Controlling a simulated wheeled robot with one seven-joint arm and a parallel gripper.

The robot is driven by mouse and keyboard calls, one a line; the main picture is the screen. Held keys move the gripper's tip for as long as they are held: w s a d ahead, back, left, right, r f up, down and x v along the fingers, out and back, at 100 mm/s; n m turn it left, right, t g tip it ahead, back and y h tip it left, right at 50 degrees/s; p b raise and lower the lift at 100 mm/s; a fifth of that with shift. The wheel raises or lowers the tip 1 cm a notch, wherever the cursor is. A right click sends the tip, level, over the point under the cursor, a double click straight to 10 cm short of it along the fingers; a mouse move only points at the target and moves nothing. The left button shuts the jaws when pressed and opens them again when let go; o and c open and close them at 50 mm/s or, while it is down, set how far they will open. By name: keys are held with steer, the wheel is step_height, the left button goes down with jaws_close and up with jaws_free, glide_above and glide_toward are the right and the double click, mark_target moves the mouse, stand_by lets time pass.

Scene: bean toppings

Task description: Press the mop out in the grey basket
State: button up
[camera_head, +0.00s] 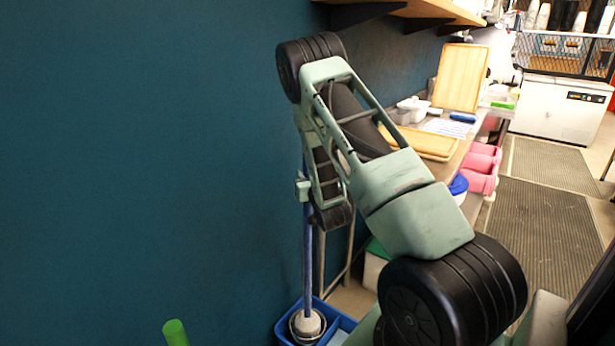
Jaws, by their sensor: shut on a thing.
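The mop (308,262) has a blue pole that stands close to the teal wall, nearly upright. Its pale head (307,322) is at the bottom, in or over the round grey basket (294,333), whose rim shows around it. How deep the head sits I cannot tell. The basket is in a blue bucket (344,323), cut off by the lower picture edge. My gripper (304,188) is shut on the mop's pole near its upper visible part. My arm hides most of the fingers and whatever is above them.
A green-ended handle (175,332) stands at the lower left. A teal wall (140,150) fills the left. Behind my arm is a counter with cutting boards (462,78) and white containers (412,108). Pink bins (480,170) sit below it. The right aisle has floor mats (545,225).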

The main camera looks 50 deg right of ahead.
steer(key=shift+f+b, duration=0.95)
steer(key=shift+b, duration=0.1)
stand_by(2.1)
steer(key=shift+r, duration=0.15)
step_height(320, 180, up, 7)
steer(key=p, duration=0.4)
stand_by(0.4)
steer(key=shift+r, duration=0.1)
stand_by(0.8)
